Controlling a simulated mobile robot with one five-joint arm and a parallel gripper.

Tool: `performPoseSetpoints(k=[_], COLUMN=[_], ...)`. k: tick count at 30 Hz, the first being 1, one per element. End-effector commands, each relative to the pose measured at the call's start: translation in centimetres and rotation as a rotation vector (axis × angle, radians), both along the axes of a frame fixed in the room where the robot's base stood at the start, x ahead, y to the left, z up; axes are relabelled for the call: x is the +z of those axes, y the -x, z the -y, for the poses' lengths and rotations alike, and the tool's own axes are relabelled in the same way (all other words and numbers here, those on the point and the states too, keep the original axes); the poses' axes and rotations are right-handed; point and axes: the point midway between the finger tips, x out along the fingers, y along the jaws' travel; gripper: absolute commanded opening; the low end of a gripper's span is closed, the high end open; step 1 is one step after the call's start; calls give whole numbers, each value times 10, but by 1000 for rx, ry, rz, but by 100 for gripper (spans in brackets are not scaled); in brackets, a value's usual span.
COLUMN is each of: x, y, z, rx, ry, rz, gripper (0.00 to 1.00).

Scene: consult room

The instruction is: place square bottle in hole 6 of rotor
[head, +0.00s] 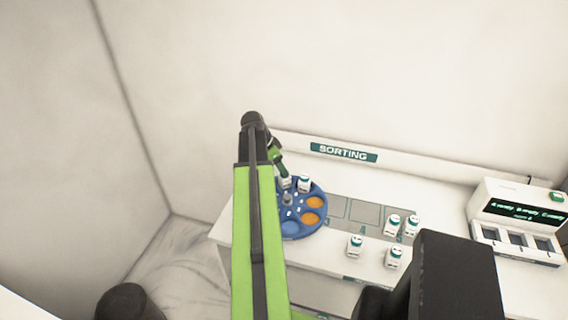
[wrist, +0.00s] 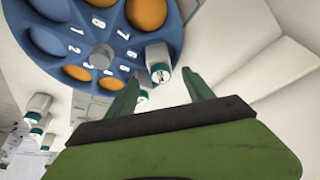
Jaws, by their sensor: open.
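The blue rotor (head: 291,229) sits at the left end of the counter; the wrist view shows its numbered disc (wrist: 175,32) close up. A white, square-sided bottle (wrist: 158,62) stands at the rotor's rim, in front of my gripper (wrist: 163,90). My gripper is open, and the bottle is beyond the gap between its fingertips, not gripped. Another bottle (wrist: 140,98) is partly hidden by the left finger. In the head view, a white bottle (head: 304,183) shows at the rotor's far side, beside my gripper (head: 283,175). I cannot read which hole holds which bottle.
Several white bottles (head: 392,225) stand to the right on the counter, near marked grey squares (head: 365,213). A device with a lit display (head: 522,211) is at the far right. A wall with a "SORTING" sign (head: 344,152) runs behind. Orange and light-blue rotor holes look empty.

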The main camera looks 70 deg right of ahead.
Motion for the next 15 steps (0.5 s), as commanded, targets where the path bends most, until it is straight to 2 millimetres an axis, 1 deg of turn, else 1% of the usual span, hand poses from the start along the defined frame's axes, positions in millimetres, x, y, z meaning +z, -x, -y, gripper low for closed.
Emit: performPoseSetpoints(k=[1,3,6,9,15], x=[24,37,50,53,51], y=[-3,-7,-12,-14,-14], z=[-4,-9,-13,-16,-16], rx=[1,1,1,0,0], ry=[0,0,0,0,0], rz=[0,0,0,0,0], gripper=[61,61,61,61,61])
